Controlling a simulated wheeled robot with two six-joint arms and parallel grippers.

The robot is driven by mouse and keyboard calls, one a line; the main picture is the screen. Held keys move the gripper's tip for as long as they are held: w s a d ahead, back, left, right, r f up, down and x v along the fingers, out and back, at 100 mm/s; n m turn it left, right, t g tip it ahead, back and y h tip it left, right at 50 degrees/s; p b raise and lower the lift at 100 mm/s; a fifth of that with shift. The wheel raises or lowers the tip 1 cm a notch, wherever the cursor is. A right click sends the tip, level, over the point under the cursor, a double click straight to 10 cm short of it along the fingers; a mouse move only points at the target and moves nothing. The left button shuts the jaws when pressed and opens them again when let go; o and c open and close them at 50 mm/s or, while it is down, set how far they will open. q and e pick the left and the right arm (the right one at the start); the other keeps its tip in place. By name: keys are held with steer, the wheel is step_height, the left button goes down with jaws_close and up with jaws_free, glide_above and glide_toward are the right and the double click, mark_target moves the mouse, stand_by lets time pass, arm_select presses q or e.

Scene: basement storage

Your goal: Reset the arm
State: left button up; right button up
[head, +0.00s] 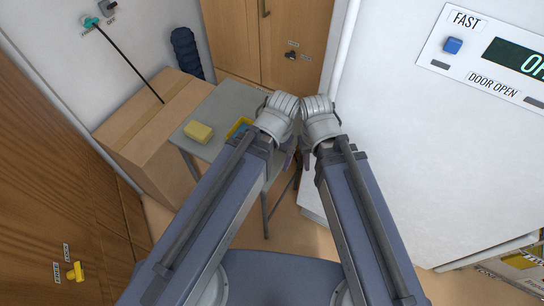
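My two arms reach forward from the bottom of the head view, with their wrists close together near the middle. My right gripper (304,152) is folded down beneath its wrist, mostly hidden, and no object shows in it. My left gripper (286,158) is also folded under its wrist at the edge of the grey table. The fingers of both are too covered to tell open from shut.
A grey table (222,109) holds a yellow block (198,132) and a yellow-and-blue item (239,128) partly behind my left arm. A cardboard box (140,125) stands left. A white appliance (440,150) stands close on the right. Wooden cabinets (285,35) stand behind.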

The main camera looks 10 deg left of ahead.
steer(key=shift+r, duration=0.1)
step_height(320, 180, up, 2)
steer(key=shift+r+p, duration=0.1)
steer(key=shift+p, duration=1.05)
